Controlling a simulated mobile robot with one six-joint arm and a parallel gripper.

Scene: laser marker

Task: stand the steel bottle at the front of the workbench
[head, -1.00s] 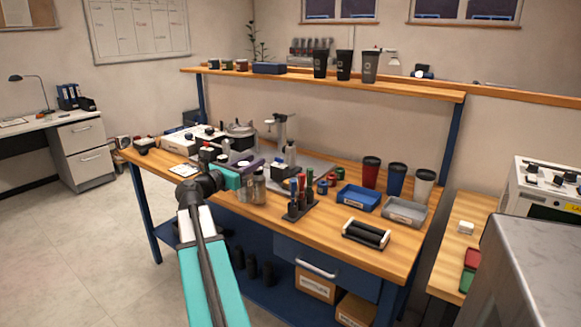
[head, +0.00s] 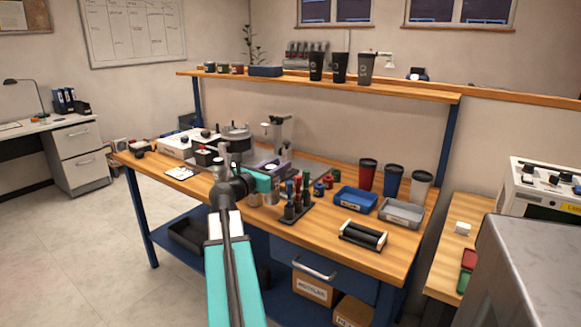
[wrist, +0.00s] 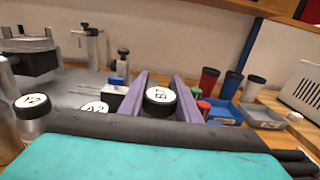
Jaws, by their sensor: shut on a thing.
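My gripper (wrist: 163,92) has its two purple fingers on either side of a round black lid with a white label (wrist: 160,95). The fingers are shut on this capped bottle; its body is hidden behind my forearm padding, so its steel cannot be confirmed. In the head view my gripper's teal body (head: 262,181) is over the front half of the workbench (head: 195,185). A steel bottle with a white-labelled top (wrist: 32,103) stands to the left in the wrist view. Another white-labelled top (wrist: 95,107) shows between it and the fingers.
Blue (head: 355,200) and grey (head: 401,213) trays, several tumblers (head: 393,181) and a black roller fixture (head: 363,235) lie farther right. The marking machine (head: 278,135) is behind. Bare wood shows at the front edge.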

